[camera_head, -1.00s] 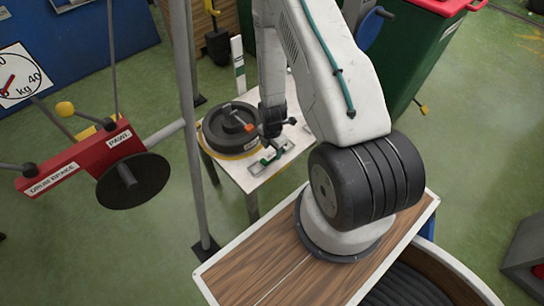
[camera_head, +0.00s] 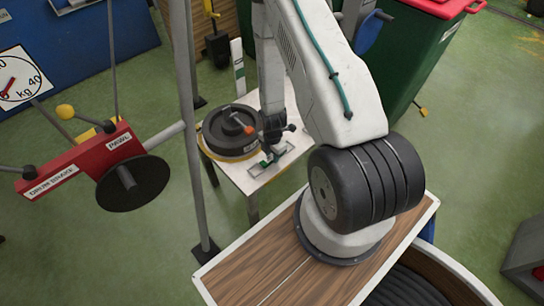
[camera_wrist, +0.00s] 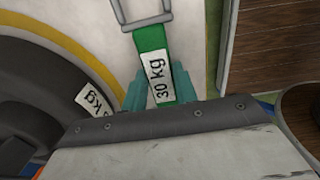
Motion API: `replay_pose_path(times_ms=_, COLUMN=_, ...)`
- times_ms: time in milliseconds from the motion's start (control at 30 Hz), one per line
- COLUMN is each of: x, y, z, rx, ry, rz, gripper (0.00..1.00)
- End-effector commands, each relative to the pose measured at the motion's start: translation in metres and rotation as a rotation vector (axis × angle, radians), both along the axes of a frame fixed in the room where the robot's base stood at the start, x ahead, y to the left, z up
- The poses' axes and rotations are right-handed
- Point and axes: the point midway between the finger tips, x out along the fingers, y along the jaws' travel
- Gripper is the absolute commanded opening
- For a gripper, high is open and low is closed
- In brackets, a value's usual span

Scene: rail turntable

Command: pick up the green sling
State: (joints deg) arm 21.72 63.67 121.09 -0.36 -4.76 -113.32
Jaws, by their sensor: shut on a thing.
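The green sling (camera_wrist: 153,62) carries a white "30 kg" label and has a grey metal link (camera_wrist: 143,12) at its far end. In the head view the sling (camera_head: 259,168) shows as a small green and white patch on the small white table (camera_head: 237,178). My gripper (camera_wrist: 158,92) is shut on the sling, with a teal finger on each side of it. In the head view my gripper is over the sling, and its fingertips are hard to make out. I cannot tell whether the sling is clear of the tabletop.
A black round weight (camera_head: 230,128), also marked in kg, lies close beside the sling on the table. A grey upright pole (camera_head: 188,120) and a red drum-brake lever unit (camera_head: 80,162) stand to the left. A green bin (camera_head: 425,55) stands behind to the right.

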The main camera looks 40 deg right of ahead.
Motion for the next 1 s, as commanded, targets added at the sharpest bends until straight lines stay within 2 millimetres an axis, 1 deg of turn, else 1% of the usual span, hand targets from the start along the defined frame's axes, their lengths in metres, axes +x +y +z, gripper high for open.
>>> replay_pose_path(times_ms=167, x=0.001, y=0.0, z=0.012, rx=-0.001, ry=-0.002, rz=0.0, gripper=0.0)
replay_pose_path(times_ms=367, x=0.001, y=0.0, z=0.037, rx=-0.001, ry=-0.002, rz=0.001, gripper=0.0)
replay_pose_path(times_ms=400, x=-0.011, y=0.0, z=0.036, rx=0.001, ry=0.002, rz=-0.001, gripper=0.0)
replay_pose_path(times_ms=567, x=-0.049, y=0.001, z=0.038, rx=0.001, ry=0.003, rz=-0.003, gripper=0.0)
replay_pose_path(times_ms=800, x=-0.112, y=0.004, z=0.044, rx=0.002, ry=0.004, rz=-0.004, gripper=0.0)
replay_pose_path(times_ms=900, x=-0.132, y=0.004, z=0.046, rx=0.001, ry=0.003, rz=-0.004, gripper=0.0)
replay_pose_path(times_ms=1000, x=-0.146, y=0.005, z=0.047, rx=0.001, ry=0.002, rz=-0.003, gripper=0.0)
